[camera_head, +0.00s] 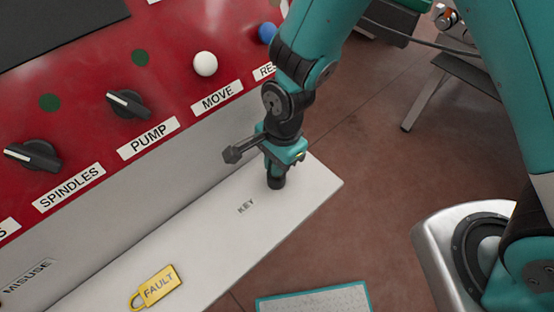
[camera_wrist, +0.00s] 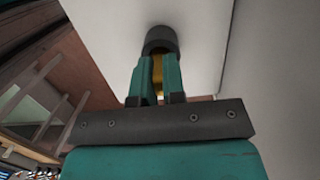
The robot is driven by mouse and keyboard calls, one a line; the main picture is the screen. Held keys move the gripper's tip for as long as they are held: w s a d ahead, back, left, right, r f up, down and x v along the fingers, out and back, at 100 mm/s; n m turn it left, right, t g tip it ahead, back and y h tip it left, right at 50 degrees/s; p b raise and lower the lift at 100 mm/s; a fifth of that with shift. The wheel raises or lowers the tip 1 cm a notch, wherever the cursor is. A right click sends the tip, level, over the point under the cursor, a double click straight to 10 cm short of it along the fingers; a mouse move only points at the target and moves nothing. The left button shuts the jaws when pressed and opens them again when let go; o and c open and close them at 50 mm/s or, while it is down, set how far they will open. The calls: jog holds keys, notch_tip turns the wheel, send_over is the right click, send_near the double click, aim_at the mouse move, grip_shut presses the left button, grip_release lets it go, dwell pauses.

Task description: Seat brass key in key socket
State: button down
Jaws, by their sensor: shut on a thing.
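My gripper (camera_wrist: 158,78) is shut on the brass key (camera_wrist: 157,72), a narrow yellow strip between the teal fingers in the wrist view. The key socket (camera_wrist: 160,40) is a dark round collar on the white ledge, right at the fingertips. In the head view the socket (camera_head: 276,182) shows just below my gripper (camera_head: 279,168), near the printed word KEY. The key is hidden in the head view. Its tip is hidden at the socket, so I cannot tell how deep it sits.
A yellow FAULT padlock tag (camera_head: 156,288) lies on the white ledge (camera_head: 205,250). The red control panel (camera_head: 180,85) with black knobs, a white button (camera_head: 205,63) and a blue button (camera_head: 267,33) rises behind. Brown floor (camera_head: 370,190) lies open to the right of the ledge.

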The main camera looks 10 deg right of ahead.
jog(key=c, duration=1.2)
grip_release()
notch_tip(320, 180, up, 11)
jog(key=w+d+b, duration=0.1)
jog(key=b, duration=0.2)
jog(key=s+d+r+n+y, duration=0.1)
jog(key=s+d+r+n, duration=0.3)
jog(key=n, duration=0.5)
jog(key=s+d+r+n+t+y, duration=0.1)
jog(key=s+d+r+n, duration=0.4)
jog(key=s+r+n, duration=0.2)
jog(key=shift+r+n+y, duration=0.2)
jog(key=shift+n+y, duration=0.2)
jog(key=shift+n, duration=0.8)
jog(key=shift+s, duration=0.1)
